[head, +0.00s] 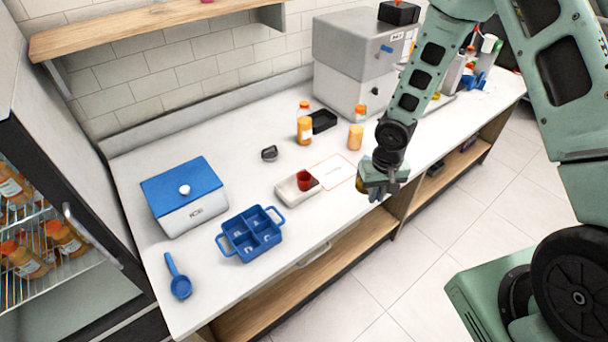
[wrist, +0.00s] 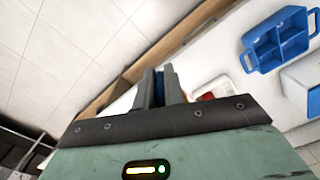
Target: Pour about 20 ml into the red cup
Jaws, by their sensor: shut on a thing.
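The red cup (head: 304,181) stands upright in a small white tray (head: 287,193) near the counter's front edge. A bit of red (wrist: 207,97) shows beside my fingers in the wrist view, at the white tray (wrist: 219,84). My gripper (head: 377,193) is to the right of the cup, at the counter's front edge and apart from the cup. It is shut on a mostly hidden thing; a blue strip (wrist: 170,84) shows between the fingers in the wrist view. I cannot tell what the held thing is or whether it contains liquid.
An outlined white card (head: 335,172) lies between tray and gripper. A blue divided caddy (head: 242,244), blue-lidded box (head: 190,215) and blue scoop (head: 180,286) are left.

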